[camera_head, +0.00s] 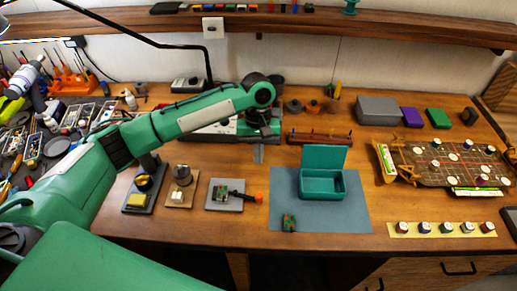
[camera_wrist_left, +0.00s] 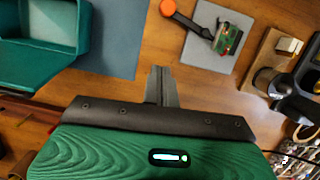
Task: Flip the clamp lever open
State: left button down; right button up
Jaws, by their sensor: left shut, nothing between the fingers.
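The toggle clamp (camera_head: 223,192) is mounted on a light grey plate (camera_head: 213,206) near the front of the bench. Its dark lever ends in an orange grip (camera_head: 258,198) and reaches right past the plate edge, looking roughly level. In the left wrist view the clamp (camera_wrist_left: 227,38) is at the upper right, and the orange grip (camera_wrist_left: 168,7) is at the top edge. My left gripper (camera_head: 258,158) is behind the lever, apart from it and above the bench. Its fingers (camera_wrist_left: 160,73) are shut and empty. My right gripper is not in view.
An open teal box (camera_head: 322,190) stands on a blue-grey mat (camera_head: 350,215) to the right, with a small green-and-red item (camera_head: 289,222) in front. Left of the clamp are a wooden-based fixture (camera_head: 182,190) and a dark-based one (camera_head: 142,192).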

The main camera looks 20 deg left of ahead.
aim_at(245, 194)
pick_arm(q)
jog(key=p+x, duration=0.1)
jog(key=x, duration=0.4)
jog(key=shift+s+f, duration=0.2)
jog(key=shift+f, duration=0.05)
jog(key=s+p, duration=0.1)
jog(key=s+d, duration=0.1)
jog(key=s, duration=0.1)
jog(key=shift+d+p, duration=0.1)
jog(key=shift+p, duration=0.25)
jog(key=shift+s+d+f, duration=0.1)
jog(key=shift+s+d, duration=0.05)
jog(key=shift+s, duration=0.25)
